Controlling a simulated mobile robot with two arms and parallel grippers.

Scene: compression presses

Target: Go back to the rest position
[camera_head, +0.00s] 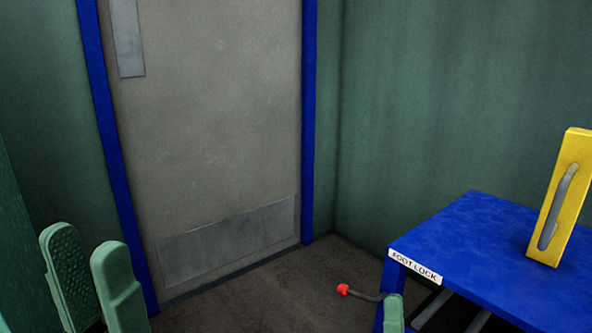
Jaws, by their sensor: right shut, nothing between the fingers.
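My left gripper (84,252) is in the lower left corner. Its two green fingers point up and stand apart, with nothing visible between them. My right gripper (393,305) shows only as a small green fingertip at the bottom edge, in front of the blue table's left side. It is shut and holds nothing that I can see; the rest of it is out of view.
A blue table (455,232) labelled FOOT LOCK (414,267) stands at the right, with a yellow block with a grey handle (562,200) on it. A red-knobbed lever (343,290) sticks out at its left. A grey door (210,120) with a blue frame (309,120) is behind. Dark floor (270,300) between is clear.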

